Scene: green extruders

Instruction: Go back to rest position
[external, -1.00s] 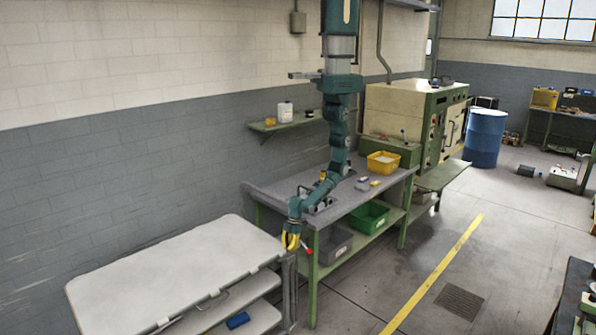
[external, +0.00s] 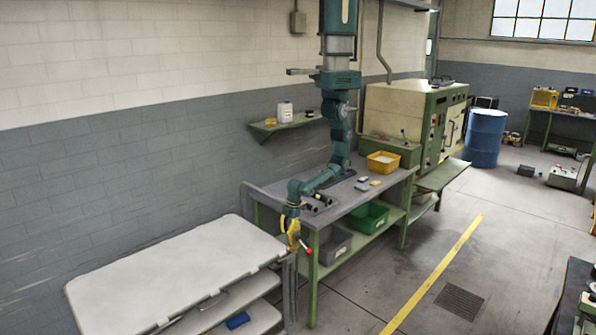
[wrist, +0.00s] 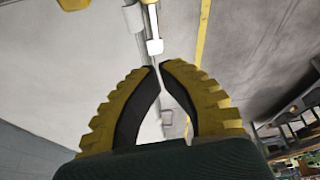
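My gripper (external: 293,240) hangs at the end of my arm, above the gap between the white-topped cart and the front end of the workbench. It points downward. In the wrist view, its two yellow fingers with black inner pads (wrist: 160,66) curve together and their tips nearly meet. No held object shows between them.
The white-topped cart (external: 180,270) stands at lower left, and the workbench (external: 345,200) stands behind my gripper with a yellow bin (external: 383,162) and small parts on it. A red knob (external: 309,251) is just beside my gripper. Open floor (external: 420,250) lies to the right.

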